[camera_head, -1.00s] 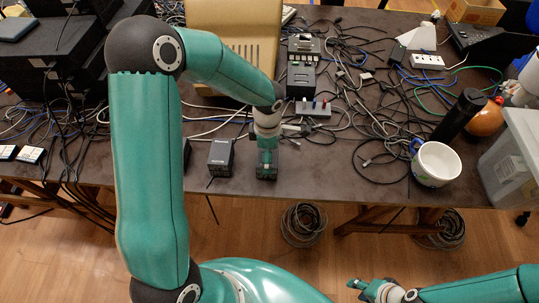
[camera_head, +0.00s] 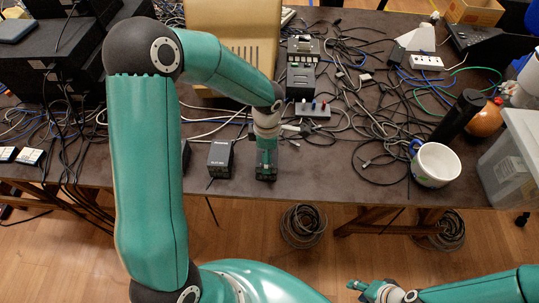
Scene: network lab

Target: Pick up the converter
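A small black box (camera_head: 220,157) with pale lettering stands upright near the table's front edge. I cannot tell for sure whether it is the converter. My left gripper (camera_head: 266,170) points down just right of this box, apart from it, with its tips low near the table. The wrist above hides much of the fingers, and I cannot tell whether they are open or hold anything. My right gripper (camera_head: 356,290) is in front of the table, low in the view. Its fingers look spread, with nothing visible between them.
A white mug (camera_head: 436,165), a black cylinder (camera_head: 459,115) and a translucent bin (camera_head: 512,160) stand at the right. A power strip (camera_head: 312,109) and tangled cables lie behind my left gripper. Black equipment (camera_head: 55,65) is stacked at the left. Bare tabletop (camera_head: 310,175) lies right of the gripper.

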